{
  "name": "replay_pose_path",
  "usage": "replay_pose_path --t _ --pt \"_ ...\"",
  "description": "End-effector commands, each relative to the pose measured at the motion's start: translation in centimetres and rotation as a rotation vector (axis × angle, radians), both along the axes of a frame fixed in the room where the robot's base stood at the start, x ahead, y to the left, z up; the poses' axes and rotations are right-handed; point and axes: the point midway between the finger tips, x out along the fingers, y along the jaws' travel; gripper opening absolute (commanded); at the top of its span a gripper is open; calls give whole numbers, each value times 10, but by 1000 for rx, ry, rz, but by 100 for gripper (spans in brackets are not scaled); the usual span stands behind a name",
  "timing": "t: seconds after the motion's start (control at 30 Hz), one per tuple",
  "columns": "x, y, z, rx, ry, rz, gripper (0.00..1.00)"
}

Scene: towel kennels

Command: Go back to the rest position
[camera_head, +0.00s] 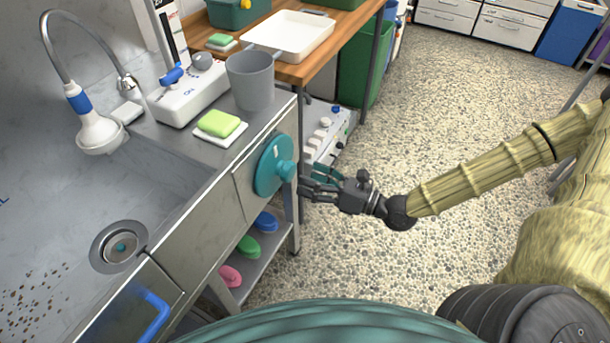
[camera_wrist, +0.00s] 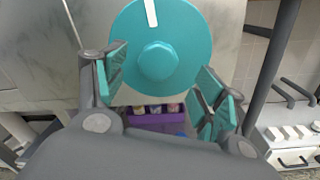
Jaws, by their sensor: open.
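My gripper (camera_head: 318,184) is at the end of my arm in the middle of the head view, just right of a round teal dial (camera_head: 272,166) on the front of the steel sink unit. The gripper is open and empty. In the wrist view, its teal-padded fingers (camera_wrist: 163,92) are spread apart. The dial (camera_wrist: 160,50) is ahead of them, with its hexagonal knob facing me and a white mark at the top. The fingers look close to the knob; I cannot tell whether any finger touches it.
The steel sink unit (camera_head: 190,245) fills the left, with a grey cup (camera_head: 251,82) and a green sponge (camera_head: 218,123) on top. Coloured brushes lie on its lower shelf. A white machine (camera_head: 325,132) stands behind the gripper. Pebbled floor (camera_head: 420,110) is open to the right.

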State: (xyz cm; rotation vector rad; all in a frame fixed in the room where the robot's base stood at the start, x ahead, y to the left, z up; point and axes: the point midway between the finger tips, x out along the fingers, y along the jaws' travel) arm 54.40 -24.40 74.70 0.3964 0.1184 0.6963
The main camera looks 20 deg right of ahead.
Motion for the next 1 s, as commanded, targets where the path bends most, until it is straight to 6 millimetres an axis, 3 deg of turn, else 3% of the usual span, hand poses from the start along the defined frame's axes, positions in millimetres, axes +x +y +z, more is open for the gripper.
replay_pose_path --t 0.73,1.0 --pt "-4 -2 0 -5 0 1 70" --pt "-9 20 -21 -212 -18 41 70"
